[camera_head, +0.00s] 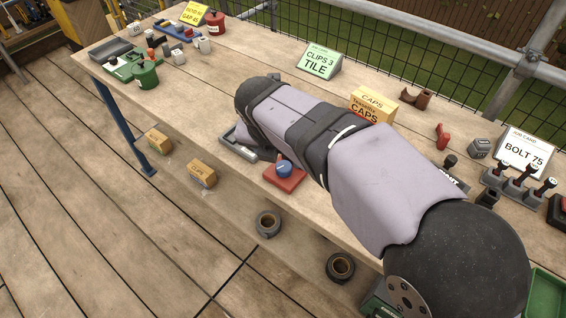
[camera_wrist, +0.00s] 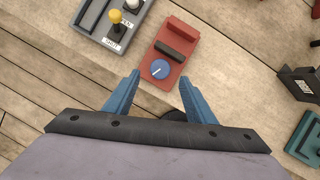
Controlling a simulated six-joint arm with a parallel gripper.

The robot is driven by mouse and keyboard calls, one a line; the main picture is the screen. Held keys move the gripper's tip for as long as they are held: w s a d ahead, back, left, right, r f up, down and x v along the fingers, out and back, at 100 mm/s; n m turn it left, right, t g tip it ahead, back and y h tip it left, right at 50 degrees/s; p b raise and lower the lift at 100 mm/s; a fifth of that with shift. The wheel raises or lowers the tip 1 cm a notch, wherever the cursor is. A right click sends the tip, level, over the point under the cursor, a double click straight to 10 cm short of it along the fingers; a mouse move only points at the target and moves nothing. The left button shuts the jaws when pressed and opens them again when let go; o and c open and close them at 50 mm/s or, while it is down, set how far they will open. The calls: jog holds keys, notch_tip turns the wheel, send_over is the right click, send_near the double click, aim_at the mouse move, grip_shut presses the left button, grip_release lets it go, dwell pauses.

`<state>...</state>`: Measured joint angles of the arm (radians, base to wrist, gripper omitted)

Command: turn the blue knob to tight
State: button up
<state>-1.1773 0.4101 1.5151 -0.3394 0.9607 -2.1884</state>
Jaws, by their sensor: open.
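The blue knob (camera_wrist: 159,69) sits on the near end of a red base (camera_wrist: 181,34) with a dark bar across its middle. A pale mark shows on the knob's top, but its setting is too small to read. In the head view the blue knob (camera_head: 284,170) and red base (camera_head: 290,183) stand near the bench's front edge, partly behind my arm. My gripper (camera_wrist: 158,80) is open, with its blue fingers apart on either side of the knob in the wrist view. I cannot tell its height above the knob. The head view hides the fingers behind my arm.
A grey switch unit with a yellow-topped lever (camera_wrist: 116,17) stands left of the red base. A dark holder (camera_wrist: 300,84) and a teal item (camera_wrist: 306,138) lie to the right. A caps box (camera_head: 372,105) and job cards stand farther back. Bare bench lies between.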

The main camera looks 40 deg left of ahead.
aim_at(284, 166)
jog(key=shift+x, duration=3.15)
jog(key=shift+d, duration=0.1)
jog(key=c, duration=1)
